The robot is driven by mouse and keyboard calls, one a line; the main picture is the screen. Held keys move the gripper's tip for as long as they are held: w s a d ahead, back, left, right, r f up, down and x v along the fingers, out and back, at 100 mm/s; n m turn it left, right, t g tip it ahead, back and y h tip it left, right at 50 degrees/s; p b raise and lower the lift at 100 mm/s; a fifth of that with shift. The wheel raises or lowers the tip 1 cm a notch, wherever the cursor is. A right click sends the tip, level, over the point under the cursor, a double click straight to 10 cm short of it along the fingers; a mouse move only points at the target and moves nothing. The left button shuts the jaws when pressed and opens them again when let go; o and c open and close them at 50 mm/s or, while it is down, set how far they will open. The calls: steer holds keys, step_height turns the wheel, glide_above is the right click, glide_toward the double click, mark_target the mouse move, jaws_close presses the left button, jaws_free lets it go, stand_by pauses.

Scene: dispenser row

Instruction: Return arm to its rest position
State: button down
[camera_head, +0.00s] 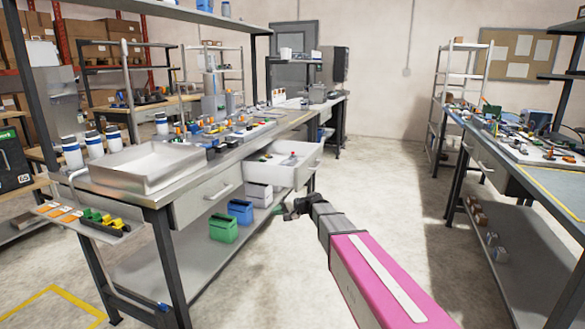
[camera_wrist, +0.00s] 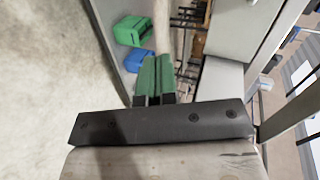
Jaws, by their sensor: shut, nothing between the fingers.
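My arm, with a pink and grey link, reaches from the lower right of the head view toward the workbench. My gripper (camera_head: 291,209) is at its end, small and dark, in front of the bench's open drawer (camera_head: 290,176). In the wrist view my gripper (camera_wrist: 154,78) shows two green fingers side by side, shut with nothing between them. Below the drawer, a green bin (camera_head: 223,228) and a blue bin (camera_head: 240,211) stand on the lower shelf. The wrist view also shows the green bin (camera_wrist: 130,31) and the blue bin (camera_wrist: 137,61) beyond the fingers.
The bench top holds a metal tray (camera_head: 148,167), white bottles (camera_head: 72,153) and several small parts. A second bench (camera_head: 510,180) stands on the right, with a wire rack (camera_head: 465,75) behind it. The concrete floor (camera_head: 375,165) between the benches is clear.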

steer(key=s+d+f+g+h, duration=0.1)
steer(key=s+d+f+h, duration=0.3)
steer(key=s+d, duration=0.5)
steer(key=s+d+f+n+g+h, duration=0.1)
steer(key=s+d+f+h, duration=0.3)
steer(key=s+d, duration=0.5)
steer(key=s+d+f+n+g+h, duration=0.1)
steer(key=s+d+f+g+h, duration=0.1)
steer(key=s+d+f+h, duration=0.3)
steer(key=s+d+f, duration=0.1)
steer(key=s+d, duration=0.3)
steer(key=shift+s, duration=0.25)
steer(key=shift+d+f, duration=0.1)
